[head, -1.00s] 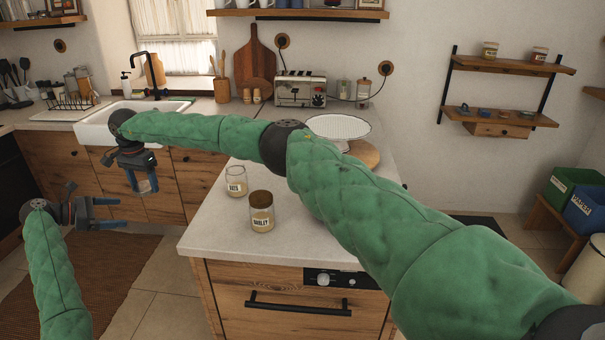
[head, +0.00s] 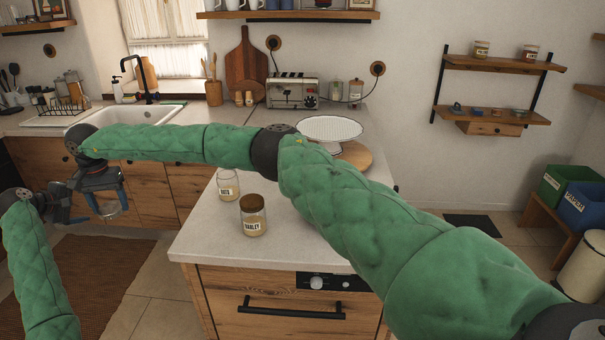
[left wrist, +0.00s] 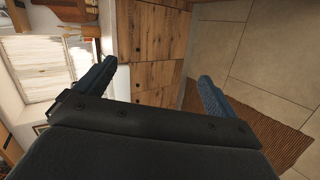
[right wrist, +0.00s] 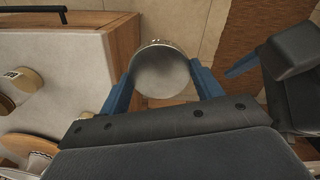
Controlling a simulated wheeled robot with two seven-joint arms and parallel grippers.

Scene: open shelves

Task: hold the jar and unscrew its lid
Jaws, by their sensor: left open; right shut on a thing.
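My right gripper (head: 107,203) is shut on a jar (right wrist: 160,72), held in the air in front of the sink cabinets. In the right wrist view the jar's round, greyish end shows between the two blue fingers; I cannot tell its lid from this angle. In the head view the jar is small, pale and partly hidden by the gripper. My left gripper (head: 70,208) is beside it on the left, with nothing between its fingers in the left wrist view (left wrist: 150,88). It also shows at the right of the right wrist view, near the jar but apart from it.
An oats jar (head: 228,184) and a barley jar (head: 253,216) with a brown lid stand on the counter (head: 205,240). A cake stand (head: 331,130) is behind my right arm. The floor below the grippers has a brown rug (head: 85,280).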

